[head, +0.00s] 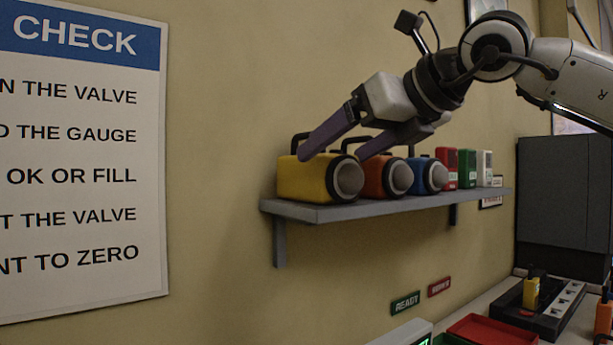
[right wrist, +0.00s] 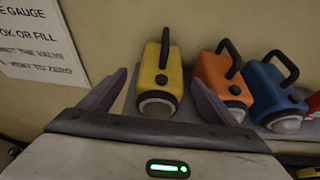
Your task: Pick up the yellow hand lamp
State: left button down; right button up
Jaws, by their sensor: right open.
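The yellow hand lamp (head: 303,181) stands at the left end of the grey wall shelf (head: 330,212), its round lens facing out and a dark handle on top. My right gripper (head: 333,157) is open at the lamp, coming in from the right. In the head view its fingers overlap the lamp's top and right side. In the right wrist view the yellow lamp (right wrist: 158,78) shows between and beyond the two spread fingers (right wrist: 160,84), with a gap on each side. Contact is not visible. My left gripper is not in view.
An orange lamp (head: 374,176) stands close to the right of the yellow one, then a blue lamp (head: 421,172). Red, green and white boxes (head: 467,168) stand farther along the shelf. The wall is behind. Below right is a desk with a red tray (head: 490,330) and a black charger unit (head: 553,312).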

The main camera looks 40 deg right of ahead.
jog(key=x, duration=0.2)
jog(key=shift+w+f, duration=0.1)
jog(key=shift+w, duration=0.15)
jog(key=p+x, duration=0.1)
jog(key=x, duration=0.4)
jog(key=shift+f+p, duration=0.15)
jog(key=shift+p, duration=0.25)
jog(key=shift+c, duration=0.5)
jog(key=c, duration=1.5)
jog(key=shift+d, duration=0.1)
